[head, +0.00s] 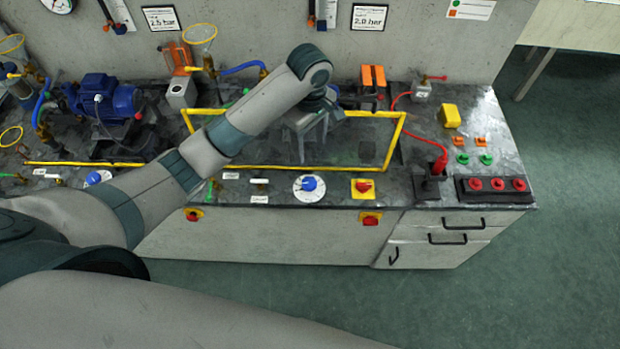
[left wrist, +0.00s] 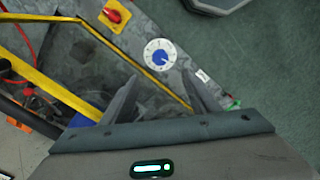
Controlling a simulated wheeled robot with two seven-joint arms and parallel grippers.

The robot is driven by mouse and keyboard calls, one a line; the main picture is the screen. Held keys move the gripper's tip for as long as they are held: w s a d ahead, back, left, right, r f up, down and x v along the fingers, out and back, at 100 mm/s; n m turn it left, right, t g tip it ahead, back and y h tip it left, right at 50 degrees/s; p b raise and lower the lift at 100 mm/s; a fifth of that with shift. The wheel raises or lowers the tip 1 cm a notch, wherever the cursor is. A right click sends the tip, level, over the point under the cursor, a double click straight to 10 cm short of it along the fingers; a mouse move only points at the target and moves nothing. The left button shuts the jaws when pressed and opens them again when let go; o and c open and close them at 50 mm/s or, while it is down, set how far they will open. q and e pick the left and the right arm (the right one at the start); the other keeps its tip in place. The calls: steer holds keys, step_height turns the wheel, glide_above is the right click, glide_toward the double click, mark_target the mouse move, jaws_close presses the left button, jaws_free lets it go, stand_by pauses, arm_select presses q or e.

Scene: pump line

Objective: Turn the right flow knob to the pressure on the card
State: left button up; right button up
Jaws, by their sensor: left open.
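The right flow knob (head: 308,184) is a blue knob on a white round dial at the front of the bench; it also shows in the left wrist view (left wrist: 159,56). Its dial marks are too small to read. The card (head: 369,17) on the back wall reads 2.0 bar. My left gripper (head: 311,150) is open and empty, above the yellow-framed clear panel and behind the knob. In the left wrist view the knob lies beyond the open fingertips (left wrist: 158,82), roughly between them and apart from them. My right gripper is not in view.
The yellow frame (head: 395,140) surrounds the panel. A red-and-yellow switch (head: 363,188) sits just right of the knob. A red-lever stand (head: 437,178) and red buttons (head: 497,184) are farther right. Another blue knob (head: 98,177) and a blue pump (head: 105,97) are left.

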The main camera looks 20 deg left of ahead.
arm_select(q)
steer(key=f, duration=0.1)
steer(key=b, duration=0.2)
glide_above(310, 182)
step_height(310, 182, down, 8)
step_height(310, 182, down, 7)
steer(key=shift+s+r+p, duration=0.1)
steer(key=shift+r+p, duration=0.05)
steer(key=shift+p, duration=0.8)
steer(key=shift+f, duration=0.8)
steer(key=c, duration=1)
